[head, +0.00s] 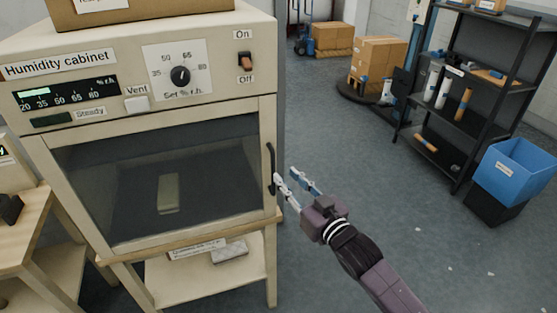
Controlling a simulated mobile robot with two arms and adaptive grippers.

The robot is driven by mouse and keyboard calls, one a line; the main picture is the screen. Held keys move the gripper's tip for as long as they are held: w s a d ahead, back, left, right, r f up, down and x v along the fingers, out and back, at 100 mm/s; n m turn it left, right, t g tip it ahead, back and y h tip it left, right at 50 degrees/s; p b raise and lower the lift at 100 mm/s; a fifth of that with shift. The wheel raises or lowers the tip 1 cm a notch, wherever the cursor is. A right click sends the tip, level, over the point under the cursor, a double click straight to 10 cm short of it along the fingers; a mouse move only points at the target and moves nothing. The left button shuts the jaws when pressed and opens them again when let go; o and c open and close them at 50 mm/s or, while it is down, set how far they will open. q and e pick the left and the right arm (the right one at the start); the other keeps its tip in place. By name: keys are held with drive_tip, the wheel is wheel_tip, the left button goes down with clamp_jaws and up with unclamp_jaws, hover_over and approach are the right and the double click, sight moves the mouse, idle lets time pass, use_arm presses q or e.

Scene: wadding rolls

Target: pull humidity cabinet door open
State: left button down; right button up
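The humidity cabinet (215,110) is a cream box with a label, dial and switch on its front. Its door (258,205) has a cream frame around a dark window and looks shut. A dark upright handle (271,165) is on the door's right side. My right gripper (284,175) is open, its two fingers apart, at the right of the handle's lower part. One fingertip is close to the handle; I cannot tell whether it touches. Nothing shows between the fingers. A pale block (168,194) shows dimly behind the window. My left gripper is not in view.
The cabinet stands on a wooden stand (205,287) with a lower shelf. A wooden table (22,245) is at the left. A black shelf rack (447,140) and a blue bin (515,172) are at the right.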

sight(274, 165)
drive_tip(key=shift+w+a+r, duration=0.3)
drive_tip(key=shift+w+a, duration=0.15)
drive_tip(key=shift+a, duration=0.05)
drive_tip(key=shift+p+x, duration=0.8)
drive_tip(key=shift+x, duration=2.4)
drive_tip(key=shift+f, duration=0.15)
drive_tip(key=shift+c, duration=0.2)
clamp_jaws()
